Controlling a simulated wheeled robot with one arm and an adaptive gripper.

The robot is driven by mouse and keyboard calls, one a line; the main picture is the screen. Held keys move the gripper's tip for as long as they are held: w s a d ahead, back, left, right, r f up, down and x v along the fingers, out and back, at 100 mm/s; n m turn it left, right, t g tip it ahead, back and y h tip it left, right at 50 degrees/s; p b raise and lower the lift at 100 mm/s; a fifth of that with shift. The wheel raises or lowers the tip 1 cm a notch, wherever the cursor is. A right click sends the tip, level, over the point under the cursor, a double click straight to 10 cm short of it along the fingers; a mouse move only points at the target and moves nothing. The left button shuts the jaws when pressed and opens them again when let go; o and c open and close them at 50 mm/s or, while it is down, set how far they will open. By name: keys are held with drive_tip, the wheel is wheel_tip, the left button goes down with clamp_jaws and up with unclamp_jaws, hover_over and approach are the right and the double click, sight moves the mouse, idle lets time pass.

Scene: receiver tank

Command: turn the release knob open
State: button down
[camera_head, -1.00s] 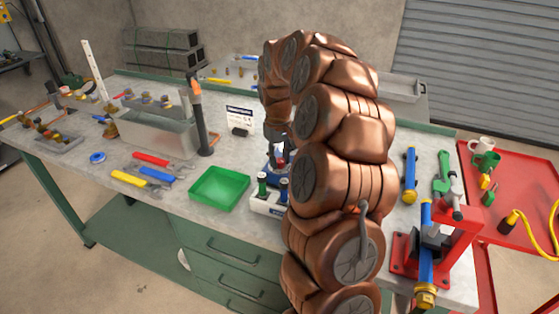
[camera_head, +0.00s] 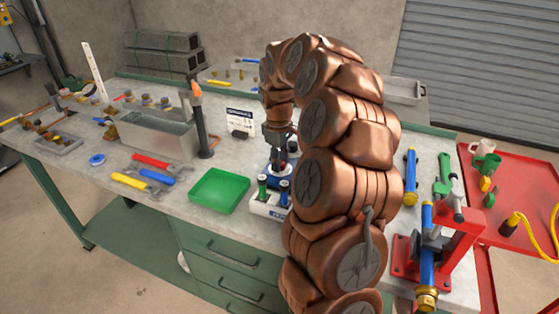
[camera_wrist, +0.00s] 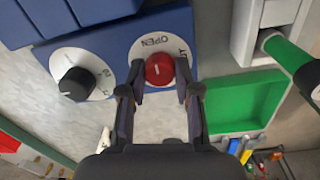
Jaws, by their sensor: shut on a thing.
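The red release knob (camera_wrist: 159,69) sits on a white round dial (camera_wrist: 150,47) on a blue panel (camera_wrist: 110,40) in the wrist view. The dial reads "OPEN" at its top, with a partly hidden word ending "UT" to the right. A short pale mark shows on the knob's face. My gripper (camera_wrist: 159,84) is shut on the red knob, one fingertip at each side. In the head view my gripper (camera_head: 280,150) points down at the blue and white unit (camera_head: 268,185), and my arm hides part of it. The knob itself is not clear there.
A black knob (camera_wrist: 75,83) on its own dial is left of the red one. A green tray (camera_head: 219,191) lies left of the unit. A red vise (camera_head: 450,245) is at right.

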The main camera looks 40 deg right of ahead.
drive_tip(key=c, duration=0.8)
unclamp_jaws()
drive_tip(key=shift+r, duration=0.1)
drive_tip(key=shift+s+a+r, duration=0.1)
drive_tip(key=shift+a+r, duration=0.05)
drive_tip(key=shift+r, duration=2.8)
drive_tip(key=shift+a+r, duration=0.1)
drive_tip(key=shift+r, duration=2.85)
